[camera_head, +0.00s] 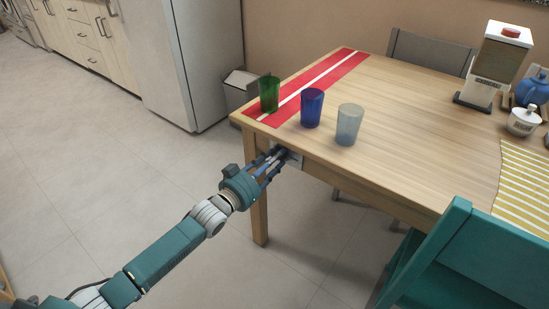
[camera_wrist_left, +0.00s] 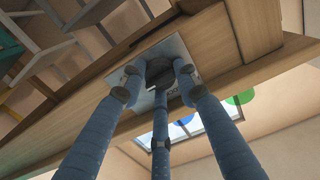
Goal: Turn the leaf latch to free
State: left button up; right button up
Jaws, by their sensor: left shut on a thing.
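The leaf latch is a dark knob (camera_wrist_left: 160,68) on a pale metal plate (camera_wrist_left: 176,48) under the table's edge. In the head view, part of the plate (camera_head: 294,159) shows on the apron below the tabletop, near the table's left corner. My left gripper (camera_head: 277,156) reaches this spot from the lower left. In the left wrist view, the three fingers of my left gripper (camera_wrist_left: 160,82) are closed around the knob. The fingers hide much of the latch, and its turn angle cannot be told. My right gripper is not in view.
On the wooden table (camera_head: 400,135) stand a green cup (camera_head: 269,94), a blue cup (camera_head: 311,108) and a clear cup (camera_head: 348,125). A red runner (camera_head: 330,72) lies near the left edge. A teal chair (camera_head: 460,255) stands at front right. The floor left is clear.

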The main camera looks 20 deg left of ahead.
pick_arm(q)
jog(key=shift+f, duration=0.1)
dwell(0.3)
jog(key=o, duration=1.2)
jog(key=shift+c, duration=0.2)
jog(key=v, duration=1.2)
